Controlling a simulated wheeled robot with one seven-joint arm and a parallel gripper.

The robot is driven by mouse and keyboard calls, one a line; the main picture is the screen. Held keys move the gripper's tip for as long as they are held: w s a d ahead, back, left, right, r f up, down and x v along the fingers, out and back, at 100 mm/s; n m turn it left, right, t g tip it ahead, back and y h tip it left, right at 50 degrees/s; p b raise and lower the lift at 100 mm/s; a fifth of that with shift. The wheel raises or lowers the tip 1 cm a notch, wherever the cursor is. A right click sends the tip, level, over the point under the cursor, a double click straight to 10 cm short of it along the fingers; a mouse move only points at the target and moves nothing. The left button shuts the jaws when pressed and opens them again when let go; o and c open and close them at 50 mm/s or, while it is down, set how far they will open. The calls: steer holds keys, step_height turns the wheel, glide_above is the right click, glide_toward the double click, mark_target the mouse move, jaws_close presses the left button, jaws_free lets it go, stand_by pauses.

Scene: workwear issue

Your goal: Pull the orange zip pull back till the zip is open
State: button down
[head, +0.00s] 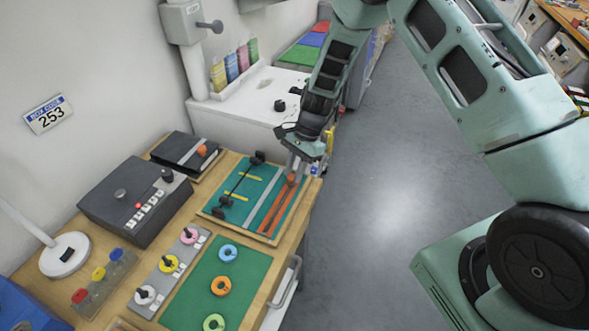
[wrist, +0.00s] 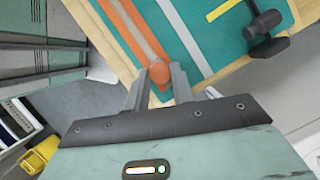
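The orange zip pull (wrist: 159,72) is a round knob at the end of the zip, near the board's edge in the wrist view. My gripper (wrist: 160,76) has one grey finger on each side of it, the tips appearing to touch it. In the head view my gripper (head: 294,172) reaches down to the far end of the zip (head: 275,216), with the pull partly hidden. The zip's long orange bands run along the teal board (head: 237,209) towards its near edge.
A black-headed tool (head: 242,184) lies on the same board, beside yellow strips. A green mat (head: 205,290) with coloured rings is nearer on the bench. A dark box (head: 134,205) with buttons stands left. Open grey floor (head: 385,170) lies right of the bench.

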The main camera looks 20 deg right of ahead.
steer(key=b, duration=0.1)
glide_above(272, 224)
steer(key=shift+s+a, duration=0.15)
steer(key=shift+a, duration=0.05)
stand_by(0.4)
steer(key=c, duration=1.2)
jaws_free()
steer(key=shift+a, duration=0.1)
steer(key=shift+d+r, duration=0.25)
steer(key=shift+r, duration=0.15)
steer(key=b+v, duration=0.2)
steer(key=v, duration=1.4)
steer(key=shift+r, duration=0.3)
